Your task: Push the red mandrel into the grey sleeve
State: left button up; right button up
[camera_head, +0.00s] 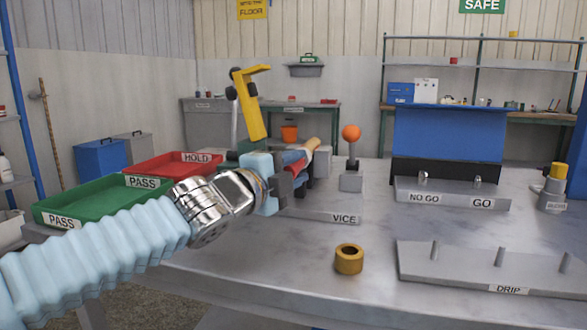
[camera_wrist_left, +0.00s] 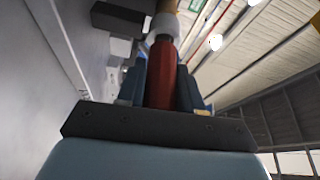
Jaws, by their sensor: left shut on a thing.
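The red mandrel (camera_head: 293,157) is at my left gripper (camera_head: 291,176), near the vice at the table's far middle. In the left wrist view the mandrel (camera_wrist_left: 163,85) lies between the jaws of my left gripper (camera_wrist_left: 161,80), which are shut on it. Its far end narrows and meets a pale grey ring (camera_wrist_left: 163,24), probably the grey sleeve. A tan piece (camera_head: 311,146) lies beyond, in line with the mandrel. I cannot tell how deep the mandrel sits in the ring. The jaws hide part of it. My right gripper is not in view.
A grey VICE block (camera_head: 321,162) stands beyond the gripper. A yellow lever part (camera_head: 249,103) rises behind it. Green (camera_head: 100,202) and red (camera_head: 170,165) trays are at left. A brass ring (camera_head: 349,259) and a DRIP rack (camera_head: 470,266) are at the front right.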

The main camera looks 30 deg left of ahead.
pick_arm(q)
jog(key=shift+w+a+r, duration=0.1)
jog(key=shift+w+a, duration=0.1)
jog(key=shift+w, duration=0.45)
dwell(0.8)
jog(key=o, duration=1.2)
jog(key=shift+w, duration=0.1)
jog(key=s+p, duration=0.1)
jog(key=s, duration=0.3)
jog(key=s+a, duration=0.1)
jog(key=s, duration=0.4)
jog(key=s+a+p, duration=0.1)
jog(key=s, duration=0.3)
jog(key=shift+s+f+p, duration=0.35)
jog(key=shift+f, duration=0.05)
